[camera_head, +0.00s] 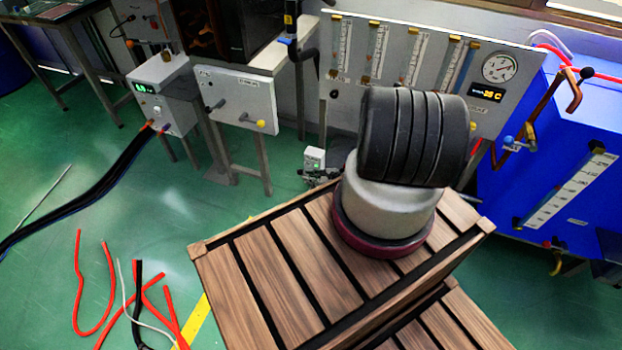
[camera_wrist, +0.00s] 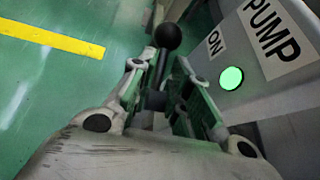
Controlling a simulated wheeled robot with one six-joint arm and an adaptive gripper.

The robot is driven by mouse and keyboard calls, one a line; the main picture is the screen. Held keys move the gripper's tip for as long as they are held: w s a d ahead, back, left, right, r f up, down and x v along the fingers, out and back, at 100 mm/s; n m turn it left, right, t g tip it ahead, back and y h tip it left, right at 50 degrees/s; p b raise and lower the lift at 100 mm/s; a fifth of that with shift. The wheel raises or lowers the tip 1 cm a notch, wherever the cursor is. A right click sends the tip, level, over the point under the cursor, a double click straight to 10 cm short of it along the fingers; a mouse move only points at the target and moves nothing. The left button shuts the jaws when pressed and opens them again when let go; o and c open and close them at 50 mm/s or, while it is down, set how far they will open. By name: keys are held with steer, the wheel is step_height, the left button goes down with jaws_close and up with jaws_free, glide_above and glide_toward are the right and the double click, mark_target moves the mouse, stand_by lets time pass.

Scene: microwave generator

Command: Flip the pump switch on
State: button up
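In the wrist view my gripper (camera_wrist: 160,78) has its two fingers apart, one on each side of a black lever with a round ball knob (camera_wrist: 168,36). The lever stands between the fingers, and the knob sticks out past the fingertips. A small gap shows on the right of the lever; I cannot tell whether the left finger touches it. To the right is a grey pump housing (camera_wrist: 231,38) with a large PUMP label (camera_wrist: 272,37), a small ON label (camera_wrist: 214,43) and a round green light (camera_wrist: 231,78), which is lit.
In the head view a panel with flow tubes and a gauge (camera_head: 499,67) stands behind my arm. A blue tank (camera_head: 545,160) is at the right. A white panel with knobs (camera_head: 237,98) is at left-centre.

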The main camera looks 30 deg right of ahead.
steer(key=shift+s, duration=0.1)
steer(key=v, duration=1.2)
steer(key=shift+f, duration=0.1)
